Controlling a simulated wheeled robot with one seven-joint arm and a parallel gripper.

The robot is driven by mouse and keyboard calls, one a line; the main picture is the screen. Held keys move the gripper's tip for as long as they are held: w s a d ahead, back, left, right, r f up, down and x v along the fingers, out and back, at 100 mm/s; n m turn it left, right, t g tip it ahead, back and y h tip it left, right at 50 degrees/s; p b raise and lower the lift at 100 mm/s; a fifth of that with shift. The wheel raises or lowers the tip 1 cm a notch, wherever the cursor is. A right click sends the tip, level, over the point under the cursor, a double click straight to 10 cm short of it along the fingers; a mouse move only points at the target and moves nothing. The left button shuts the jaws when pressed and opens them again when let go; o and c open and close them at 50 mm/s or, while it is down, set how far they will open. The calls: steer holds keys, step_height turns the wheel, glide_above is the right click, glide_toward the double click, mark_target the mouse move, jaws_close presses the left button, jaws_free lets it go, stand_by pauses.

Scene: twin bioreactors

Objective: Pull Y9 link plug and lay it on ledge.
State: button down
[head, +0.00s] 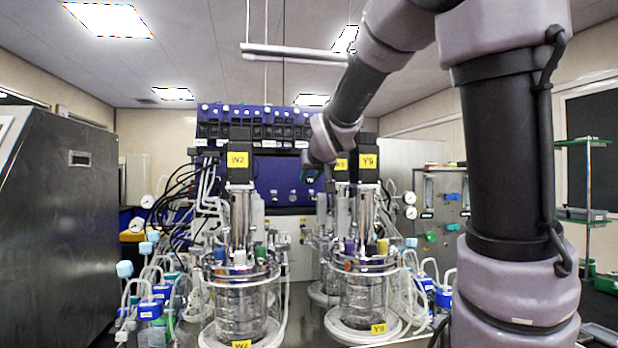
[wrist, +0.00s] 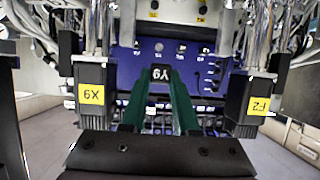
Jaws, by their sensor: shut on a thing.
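My gripper (wrist: 160,88) has green fingers shut on a small black plug (wrist: 161,73) with a white Y9 mark, which reads upside down in the wrist view. The plug is in front of the blue panel (wrist: 188,66); I cannot tell whether it still sits in a socket. In the head view my gripper (head: 311,173) is small and partly hidden by my wrist, in front of the blue panel (head: 277,181) and left of the motor block labelled Y9 (head: 367,173). I cannot clearly make out the ledge.
Two glass vessels, W2 (head: 241,296) and Y9 (head: 364,295), stand at the front with tubes and bottles around them. In the wrist view, black motor blocks flank my gripper at left (wrist: 92,108) and right (wrist: 250,100). A steel cabinet (head: 50,220) fills the left side.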

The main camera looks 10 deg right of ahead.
steer(key=shift+s, duration=0.95)
steer(key=shift+d, duration=0.1)
